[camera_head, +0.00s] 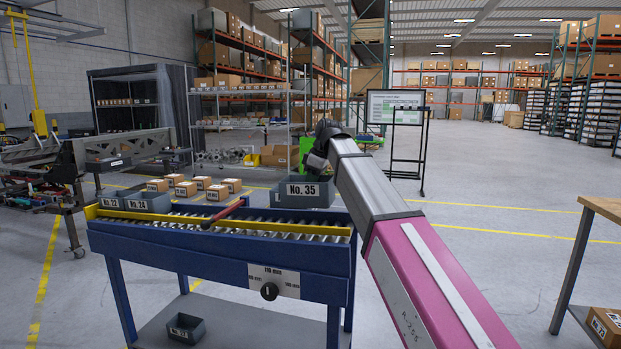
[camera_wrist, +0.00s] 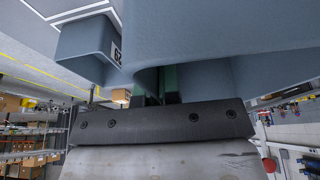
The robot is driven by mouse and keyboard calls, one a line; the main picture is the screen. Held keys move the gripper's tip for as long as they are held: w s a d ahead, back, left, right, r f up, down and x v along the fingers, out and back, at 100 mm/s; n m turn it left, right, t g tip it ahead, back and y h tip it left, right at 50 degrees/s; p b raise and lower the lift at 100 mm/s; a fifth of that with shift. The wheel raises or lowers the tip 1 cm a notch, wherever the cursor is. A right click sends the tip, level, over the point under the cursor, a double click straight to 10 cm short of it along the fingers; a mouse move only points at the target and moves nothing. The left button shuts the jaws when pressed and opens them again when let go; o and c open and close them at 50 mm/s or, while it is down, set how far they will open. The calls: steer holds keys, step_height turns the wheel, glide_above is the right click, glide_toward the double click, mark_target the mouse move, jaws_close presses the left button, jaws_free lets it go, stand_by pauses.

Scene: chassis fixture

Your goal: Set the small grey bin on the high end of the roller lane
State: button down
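A small grey bin labelled No. 35 (camera_head: 303,194) is at the right end of the roller lane (camera_head: 270,232) in the head view, upright; I cannot tell if it touches the rollers. My arm reaches it from the right, and its wrist hides the fingers there. In the wrist view my gripper (camera_wrist: 159,86) has its two fingers close together at a grey bin wall (camera_wrist: 220,35), which fills the upper frame. The fingers appear shut on that wall, with their tips hidden. A bin label there is only partly readable.
Grey bins No. 22 (camera_head: 110,203) and No. 24 (camera_head: 148,202) stand by the lane's left end. Several small cartons (camera_head: 202,183) lie behind the lane. A red-handled bar (camera_head: 224,213) crosses the rollers. Another grey bin (camera_head: 186,328) is on the lower shelf.

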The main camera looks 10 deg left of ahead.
steer(key=shift+d+f, duration=0.15)
steer(key=shift+f, duration=1.65)
steer(key=shift+d+f, duration=0.1)
steer(key=shift+f, duration=1.7)
steer(key=c, duration=1.6)
jaws_free()
steer(key=shift+c, duration=0.2)
steer(key=shift+r, duration=0.1)
steer(key=shift+r, duration=2.15)
